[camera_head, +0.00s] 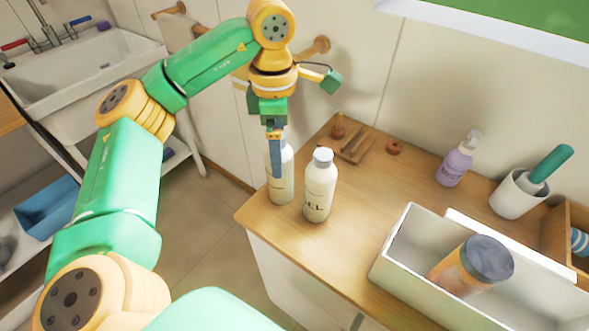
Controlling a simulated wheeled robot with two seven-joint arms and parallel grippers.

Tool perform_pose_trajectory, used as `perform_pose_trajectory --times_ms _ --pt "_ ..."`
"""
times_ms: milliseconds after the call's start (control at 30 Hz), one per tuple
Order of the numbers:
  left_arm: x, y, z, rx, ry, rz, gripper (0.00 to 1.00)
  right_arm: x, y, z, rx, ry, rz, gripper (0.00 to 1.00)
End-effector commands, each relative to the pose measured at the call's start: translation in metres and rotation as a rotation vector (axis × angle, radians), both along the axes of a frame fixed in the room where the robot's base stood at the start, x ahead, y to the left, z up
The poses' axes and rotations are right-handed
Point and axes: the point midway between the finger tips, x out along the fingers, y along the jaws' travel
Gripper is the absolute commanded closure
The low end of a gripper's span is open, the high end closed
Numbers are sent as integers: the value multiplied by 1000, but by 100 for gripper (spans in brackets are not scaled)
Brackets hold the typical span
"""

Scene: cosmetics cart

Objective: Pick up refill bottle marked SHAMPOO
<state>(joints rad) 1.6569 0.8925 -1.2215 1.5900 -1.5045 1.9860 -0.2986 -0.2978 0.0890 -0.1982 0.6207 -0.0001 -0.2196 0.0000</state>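Two white bottles stand upright side by side at the left end of the wooden cart top. The left bottle (286,187) is partly covered by my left gripper, and I cannot read its label. The right bottle (320,187) has a grey-white cap and dark lettering that seems to end in "EL". My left gripper (277,172) points down at the left bottle, with its blue-grey finger in front of the bottle's upper part. The fingers are seen edge-on, so I cannot tell whether they are open or touch it. My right gripper is not in view.
A white bin (405,258) holding an orange jar (462,272) stands at the right front. A purple pump bottle (455,163), a white cup (515,196) with a green-handled item and a wooden tray (357,146) are along the back. The middle of the cart top (375,205) is clear.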

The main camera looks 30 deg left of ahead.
Motion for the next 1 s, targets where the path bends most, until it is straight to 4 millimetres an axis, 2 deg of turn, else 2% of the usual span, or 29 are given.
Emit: perform_pose_trajectory --times_ms 167,233,333,500,567,867,900,1000 --pt "2 -2 -32 1 6 -1 0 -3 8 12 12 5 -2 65" --pt "3 -2 -45 0 4 0 0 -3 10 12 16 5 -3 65" --pt "3 -2 -54 -1 2 1 0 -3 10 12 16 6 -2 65" --pt "3 -3 -54 -1 0 1 0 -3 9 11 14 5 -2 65" --pt "3 -3 -54 -1 0 1 14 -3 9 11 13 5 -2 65" --pt "3 -3 -54 -1 0 1 94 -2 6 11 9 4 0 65" --pt "3 -3 -54 -1 0 1 100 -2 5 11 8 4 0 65" --pt "3 -3 -54 -2 -1 1 100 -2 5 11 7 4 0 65"
